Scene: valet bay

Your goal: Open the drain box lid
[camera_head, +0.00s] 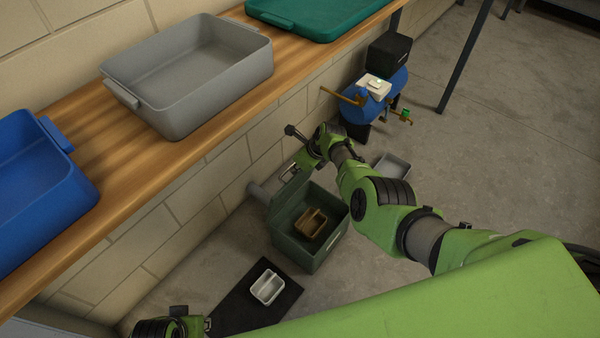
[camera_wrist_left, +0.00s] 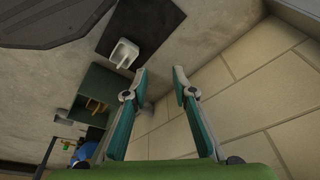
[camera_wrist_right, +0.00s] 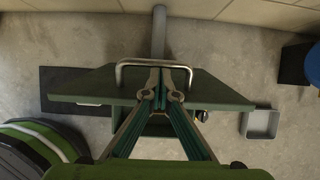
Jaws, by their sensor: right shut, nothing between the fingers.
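The dark green drain box (camera_head: 297,253) stands on the floor by the block wall, its interior showing. Its lid (camera_head: 291,192) is raised and tilted toward the wall. A brassy caddy (camera_head: 312,222) sits inside the box. My right gripper (camera_head: 302,147) is beside the raised lid; in the right wrist view it (camera_wrist_right: 162,86) is shut and empty, its tips in front of the lid (camera_wrist_right: 222,93) and just below the metal handle (camera_wrist_right: 152,62). Contact cannot be told. My left gripper (camera_wrist_left: 160,72) is open and empty, far from the box (camera_wrist_left: 92,83); only part shows in the head view's bottom left.
A grey pipe (camera_head: 262,192) runs from the wall to the box. A black mat (camera_head: 240,300) holds a small white tray (camera_head: 267,287). A grey tray (camera_head: 392,167) and a blue compressor (camera_head: 385,98) stand beyond. The wooden bench (camera_head: 95,160) overhangs at left.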

